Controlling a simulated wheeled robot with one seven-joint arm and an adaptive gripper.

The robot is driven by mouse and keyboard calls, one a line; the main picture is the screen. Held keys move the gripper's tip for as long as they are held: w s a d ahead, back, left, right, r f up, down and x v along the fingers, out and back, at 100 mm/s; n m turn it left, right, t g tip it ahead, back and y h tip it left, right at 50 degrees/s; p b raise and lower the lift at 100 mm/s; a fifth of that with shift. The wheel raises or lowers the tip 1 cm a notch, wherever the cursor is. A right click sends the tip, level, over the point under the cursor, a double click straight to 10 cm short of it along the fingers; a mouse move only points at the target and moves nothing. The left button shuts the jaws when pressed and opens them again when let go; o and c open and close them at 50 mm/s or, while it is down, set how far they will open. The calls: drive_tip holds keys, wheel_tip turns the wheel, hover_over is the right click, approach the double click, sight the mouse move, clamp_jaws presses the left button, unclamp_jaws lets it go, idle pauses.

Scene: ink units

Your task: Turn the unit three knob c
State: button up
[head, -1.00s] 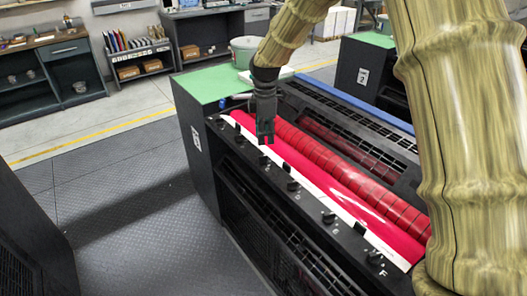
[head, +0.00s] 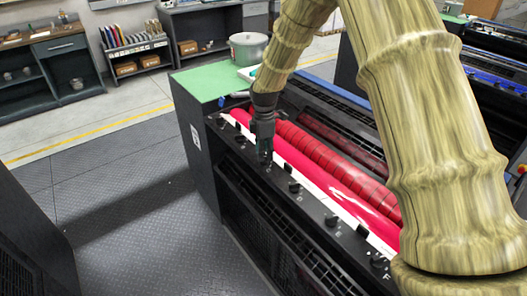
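The near ink unit (head: 203,165) is a long dark machine with a pink-red ink trough and red rollers; the label on its end is too small to read. A row of small black knobs runs along its front rail, with tiny letters beside them. My gripper (head: 265,155) points down at the rail, its fingertips at the third knob from the far left end, which fits knob c. The fingers mostly hide that knob. I cannot tell whether they touch it or are closed on it. The knob to the right (head: 295,187) is clear of the gripper.
Further knobs, such as the last one (head: 377,259), stand along the rail to the right. A grey-green pot (head: 248,48) stands on the unit's green end top (head: 205,84). Another dark unit is behind. The dark floor (head: 130,200) in front is clear.

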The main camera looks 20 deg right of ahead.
drive_tip(key=shift+f, duration=0.9)
clamp_jaws()
drive_tip(key=shift+m, duration=0.3)
drive_tip(key=m, duration=0.4)
drive_tip(key=shift+w+r+m, duration=0.1)
drive_tip(key=shift+r+m, duration=0.05)
drive_tip(key=shift+m, duration=2.55)
